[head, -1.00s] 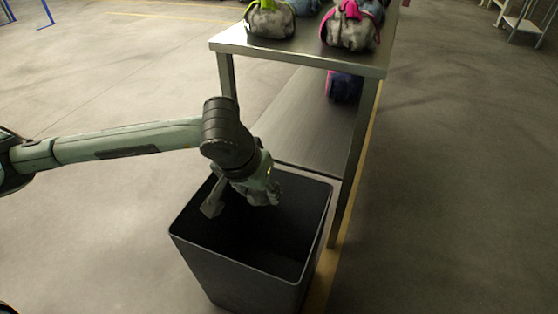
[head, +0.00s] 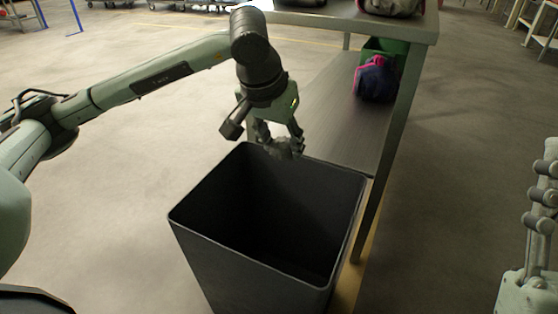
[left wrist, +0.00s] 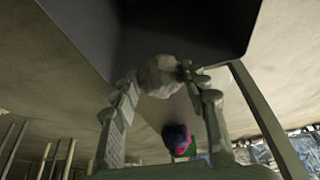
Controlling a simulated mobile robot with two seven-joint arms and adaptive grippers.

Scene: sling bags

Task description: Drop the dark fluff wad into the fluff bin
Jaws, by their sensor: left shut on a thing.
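The fluff bin (head: 265,283) is a tall, black, open-topped square bin on the floor, and its inside looks empty from what shows. My left gripper (head: 281,150) is at its far rim in the head view and points down. It is shut on the fluff wad (left wrist: 160,75), a small lumpy grey clump between the fingertips in the left wrist view. The wad overlaps the bin's dark side there; whether it is over the opening is hard to tell. My right gripper (head: 541,190) shows partly at the right edge, cut off by the frame.
A metal table (head: 418,30) with a lower shelf (head: 330,125) stands behind the bin. A dark blue and pink bag (head: 376,80) and a green crate (head: 388,48) are on the shelf. A table leg stands close to the bin's right side. The floor at the left is clear.

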